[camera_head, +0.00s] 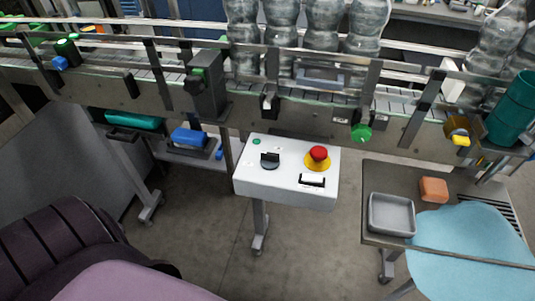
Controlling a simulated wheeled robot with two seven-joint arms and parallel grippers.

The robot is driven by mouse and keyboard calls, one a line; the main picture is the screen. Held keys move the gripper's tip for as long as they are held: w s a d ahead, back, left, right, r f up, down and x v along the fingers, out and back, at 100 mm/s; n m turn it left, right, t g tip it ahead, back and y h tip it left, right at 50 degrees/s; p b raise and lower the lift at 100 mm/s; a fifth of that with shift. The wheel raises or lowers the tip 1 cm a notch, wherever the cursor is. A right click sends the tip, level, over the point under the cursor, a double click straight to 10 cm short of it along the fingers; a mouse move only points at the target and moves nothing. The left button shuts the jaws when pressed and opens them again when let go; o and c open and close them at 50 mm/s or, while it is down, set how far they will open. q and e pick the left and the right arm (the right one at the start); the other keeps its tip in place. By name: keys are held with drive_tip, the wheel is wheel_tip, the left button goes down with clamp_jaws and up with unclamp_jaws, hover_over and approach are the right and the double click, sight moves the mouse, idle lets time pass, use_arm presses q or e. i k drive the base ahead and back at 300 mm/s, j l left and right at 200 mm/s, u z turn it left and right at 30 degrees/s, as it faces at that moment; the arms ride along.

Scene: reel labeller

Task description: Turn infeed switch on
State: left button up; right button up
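A white control box (286,190) stands on a post in the middle of the view, in front of the conveyor. On its top face are a black rotary switch (269,160), a red mushroom button (319,153) on a yellow base, a small green button or lamp (256,142) and a black-and-white part (312,180). No label is readable, so I cannot tell which control is the infeed switch or its setting. Neither of my grippers is in view.
A conveyor (300,97) carrying clear bottles (325,30) runs across behind the box. At right, a table holds a grey tray (391,214), an orange block (433,189) and a light blue cloth-like thing (470,245). The floor (200,225) around the post is clear.

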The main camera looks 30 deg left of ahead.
sight(269, 160)
drive_tip(key=k+j+u, duration=0.15)
drive_tip(key=u, duration=0.3)
drive_tip(key=k+j+u, duration=0.25)
drive_tip(key=u, duration=0.2)
